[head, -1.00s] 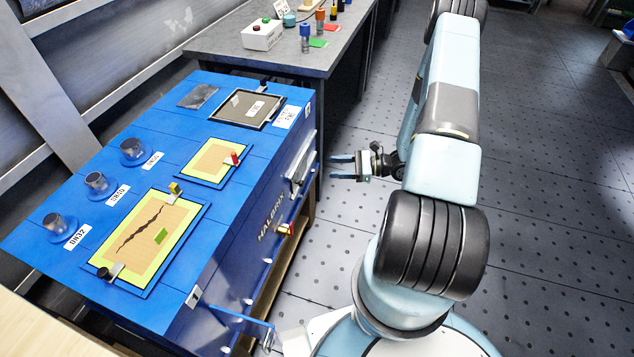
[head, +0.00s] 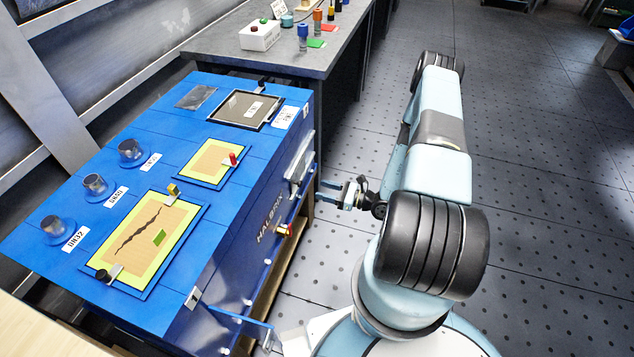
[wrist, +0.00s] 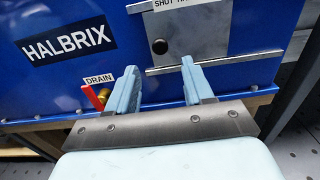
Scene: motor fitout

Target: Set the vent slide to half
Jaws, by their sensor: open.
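The vent slide (wrist: 188,38) is a bare metal plate with a dark round knob (wrist: 160,46). It sits between two metal rails on the blue cabinet's front. A label above it begins with "SHUT"; the rest is cut off by the frame edge. In the head view the slide (head: 300,162) shows at a steep angle near the cabinet's right end. My gripper (head: 328,192) is open and empty in front of the cabinet, apart from it in that view. In the wrist view my gripper's (wrist: 159,68) fingertips appear just below the knob, one to each side.
A red-handled drain valve (wrist: 95,97) sticks out left of my fingers, under the HALBRIX plate (wrist: 69,43). A blue bar handle (head: 240,316) juts from the cabinet's near end. The grey bench (head: 300,58) stands beyond.

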